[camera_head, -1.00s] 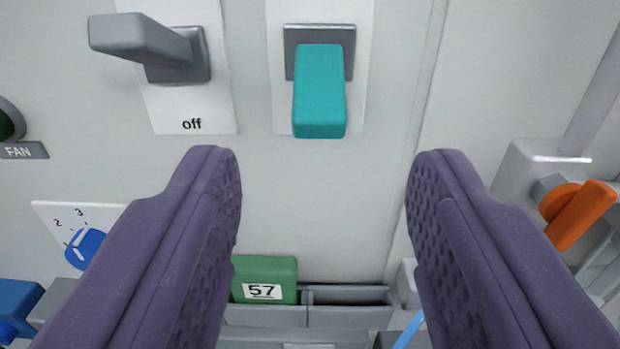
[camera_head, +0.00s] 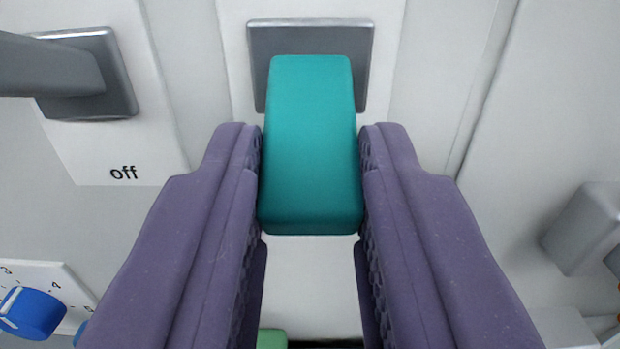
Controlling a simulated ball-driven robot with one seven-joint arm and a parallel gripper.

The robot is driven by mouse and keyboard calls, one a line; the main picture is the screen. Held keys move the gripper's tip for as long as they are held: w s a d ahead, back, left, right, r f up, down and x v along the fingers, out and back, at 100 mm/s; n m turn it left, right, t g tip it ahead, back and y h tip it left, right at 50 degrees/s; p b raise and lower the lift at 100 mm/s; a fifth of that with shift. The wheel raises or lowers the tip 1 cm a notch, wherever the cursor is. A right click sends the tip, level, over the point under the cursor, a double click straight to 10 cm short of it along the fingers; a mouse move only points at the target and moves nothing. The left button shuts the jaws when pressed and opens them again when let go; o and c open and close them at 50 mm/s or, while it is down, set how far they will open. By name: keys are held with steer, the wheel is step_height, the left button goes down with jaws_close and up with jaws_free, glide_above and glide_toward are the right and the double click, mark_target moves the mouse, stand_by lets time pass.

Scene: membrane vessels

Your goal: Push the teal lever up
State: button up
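The teal lever (camera_head: 311,150) sticks out from a grey square base (camera_head: 262,62) on a white plate on the wall. It points toward the camera and slants downward in the picture. My gripper (camera_head: 311,165) has its purple padded fingers on both sides of the lever. Both fingers appear to touch its sides, so the gripper is shut on the lever. The fingertips reach about halfway along it, short of the base.
A grey lever (camera_head: 55,68) on a plate marked "off" stands to the left. A blue knob (camera_head: 32,314) with a numbered dial is at the lower left. A grey block (camera_head: 585,228) juts out at the right. The wall between is bare.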

jaws_close()
